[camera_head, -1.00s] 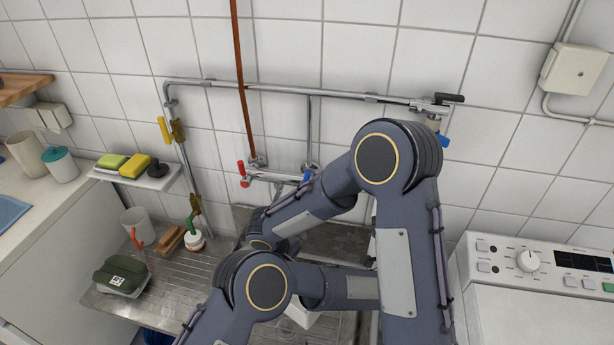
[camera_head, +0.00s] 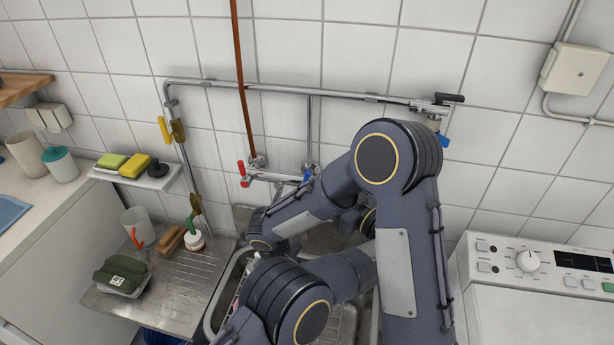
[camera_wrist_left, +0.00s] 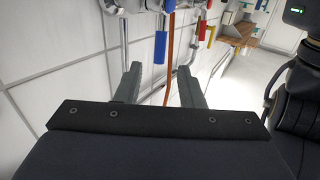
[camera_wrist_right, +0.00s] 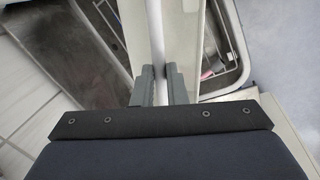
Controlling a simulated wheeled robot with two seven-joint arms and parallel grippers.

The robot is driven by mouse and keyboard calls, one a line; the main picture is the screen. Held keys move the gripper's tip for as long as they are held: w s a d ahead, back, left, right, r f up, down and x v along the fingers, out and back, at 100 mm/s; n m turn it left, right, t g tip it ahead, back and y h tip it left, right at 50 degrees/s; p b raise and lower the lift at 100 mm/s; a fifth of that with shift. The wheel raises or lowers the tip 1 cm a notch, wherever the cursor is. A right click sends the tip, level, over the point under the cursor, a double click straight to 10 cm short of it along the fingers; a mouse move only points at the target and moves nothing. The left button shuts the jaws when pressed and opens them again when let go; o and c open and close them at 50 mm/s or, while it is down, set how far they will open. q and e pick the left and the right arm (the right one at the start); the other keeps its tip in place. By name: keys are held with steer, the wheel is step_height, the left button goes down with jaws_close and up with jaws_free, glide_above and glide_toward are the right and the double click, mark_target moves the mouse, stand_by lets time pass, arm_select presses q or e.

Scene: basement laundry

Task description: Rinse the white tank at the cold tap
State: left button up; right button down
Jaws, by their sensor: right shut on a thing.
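My right gripper (camera_wrist_right: 158,76) is shut on a white part of the tank (camera_wrist_right: 157,35). Most of the tank is hidden by my arms in the head view. The right wrist view shows it over the sink area. My left gripper (camera_wrist_left: 158,78) is open, with nothing between its fingers; my right arm hides it in the head view. A blue tap handle (camera_wrist_left: 160,48) shows just beyond its fingertips, apart from them.
The steel sink (camera_head: 213,308) lies below my crossed arms. Its drainboard (camera_head: 185,290) holds a green item (camera_head: 120,272), a brush (camera_head: 170,240) and a clear cup (camera_head: 136,224). A washing machine (camera_head: 540,290) stands at the right. Pipes (camera_head: 290,90) run along the wall.

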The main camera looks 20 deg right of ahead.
mark_target(309, 178)
arm_select(q)
steer(key=x, duration=0.8)
jaws_close()
